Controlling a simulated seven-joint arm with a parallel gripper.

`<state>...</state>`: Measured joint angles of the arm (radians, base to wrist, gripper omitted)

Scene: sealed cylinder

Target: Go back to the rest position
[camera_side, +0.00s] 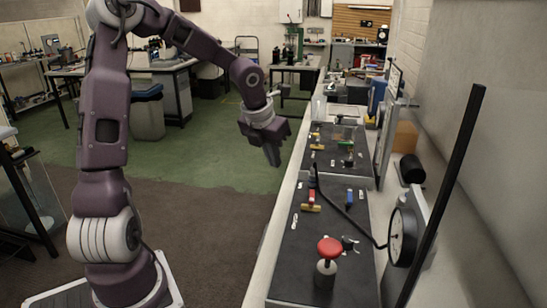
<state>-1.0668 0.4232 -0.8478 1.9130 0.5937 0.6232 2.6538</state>
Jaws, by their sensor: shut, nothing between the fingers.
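My gripper (272,155) hangs at the end of my purple arm, pointing down. It is shut and empty, in the air to the left of the long bench. It touches nothing. A grey cylinder with a red round top (328,250) stands upright on the dark mat at the near end of the bench, well below and right of my gripper.
The bench (258,278) holds dark mats (285,270) with small tools and valves. A round gauge (402,236) with a black hose (345,213) stands at its right edge. A black upright bar (445,190) rises at right. The floor (210,215) between my arm and the bench is clear.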

